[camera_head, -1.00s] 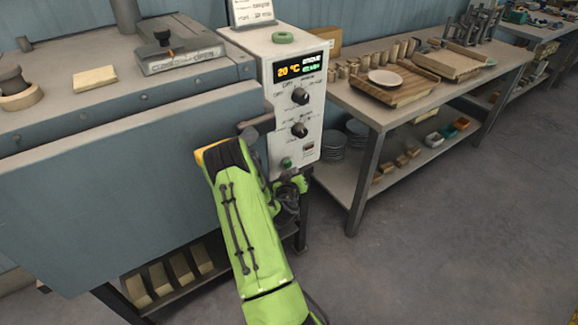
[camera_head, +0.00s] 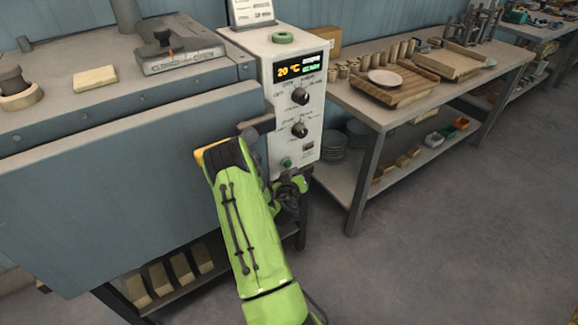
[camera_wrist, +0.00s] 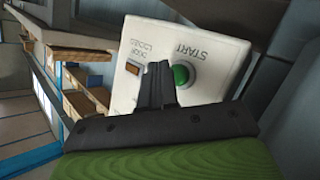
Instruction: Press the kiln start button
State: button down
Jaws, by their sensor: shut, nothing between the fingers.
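The green start button (camera_wrist: 182,74) sits on the white control panel (camera_wrist: 205,35) under the word START in the wrist view. It also shows low on the panel in the head view (camera_head: 286,163). My gripper (camera_wrist: 158,66) is shut and empty. In the wrist view its fingertips lie just beside the button; whether they touch it or the panel I cannot tell. The kiln (camera_head: 110,165) is the large blue-grey box left of the panel.
Two dark knobs (camera_head: 300,96) and a display (camera_head: 301,67) reading 20 °C are on the panel above the button. A dark handle (camera_head: 256,127) juts out by the panel's left edge. A workbench (camera_head: 375,115) with pottery stands to the right. The floor in front is clear.

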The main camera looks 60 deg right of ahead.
jog(key=shift+w+d, duration=0.2)
jog(key=shift+w, duration=0.2)
jog(key=shift+w+d, duration=0.2)
jog(key=shift+w, duration=0.25)
dwell(1.0)
jog(key=shift+s+a+b, duration=0.4)
jog(key=shift+s+b, duration=0.15)
jog(key=shift+s, duration=0.25)
jog(key=shift+s+a+b, duration=0.4)
jog(key=shift+s+b, duration=0.05)
jog(key=shift+s, duration=0.3)
jog(key=shift+s+a+b, duration=0.35)
jog(key=shift+s+b, duration=0.1)
jog(key=shift+s, duration=0.3)
jog(key=shift+s+a+b, duration=0.4)
jog(key=shift+s+b, duration=0.05)
jog(key=shift+s, duration=0.3)
